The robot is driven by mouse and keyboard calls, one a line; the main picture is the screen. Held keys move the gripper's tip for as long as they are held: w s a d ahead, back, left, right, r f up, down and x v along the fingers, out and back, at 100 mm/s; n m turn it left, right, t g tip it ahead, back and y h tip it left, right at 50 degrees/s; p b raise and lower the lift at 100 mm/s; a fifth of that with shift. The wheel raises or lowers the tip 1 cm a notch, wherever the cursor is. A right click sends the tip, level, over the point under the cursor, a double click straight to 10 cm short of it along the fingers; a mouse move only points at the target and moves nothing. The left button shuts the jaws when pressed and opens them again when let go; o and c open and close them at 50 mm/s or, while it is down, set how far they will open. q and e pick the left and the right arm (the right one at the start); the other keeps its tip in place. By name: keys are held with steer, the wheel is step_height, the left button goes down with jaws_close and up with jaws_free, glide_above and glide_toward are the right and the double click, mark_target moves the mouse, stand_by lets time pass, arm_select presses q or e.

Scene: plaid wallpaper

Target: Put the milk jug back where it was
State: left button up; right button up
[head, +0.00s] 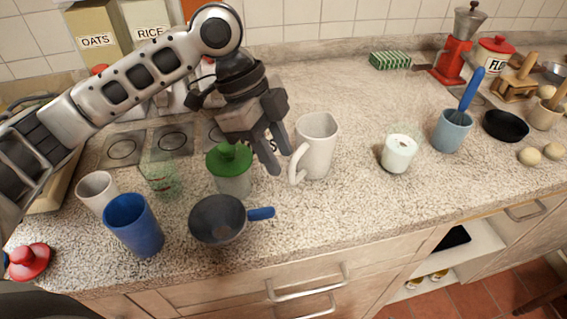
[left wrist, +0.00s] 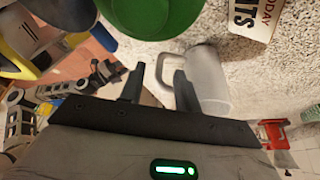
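The white milk jug (head: 318,145) stands upright on the counter, right of my left gripper (head: 279,160), with its handle on the left side. The left gripper is open, its fingers pointing down beside the handle. In the left wrist view the milk jug (left wrist: 211,82) is close beyond the fingers, and its handle reaches toward the gap between them. I cannot tell whether a finger touches it. Part of my right arm seems to show at the left of the left wrist view, but its gripper's state is unclear.
A green-lidded jar (head: 230,168), a clear glass (head: 161,180) and a blue-handled pan (head: 216,221) stand left of the jug. A blue cup (head: 133,226) is farther left. A glass of milk (head: 398,153) stands to the right. The counter behind the jug is mostly clear.

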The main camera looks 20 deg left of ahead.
arm_select(q)
steer(key=v, duration=0.8)
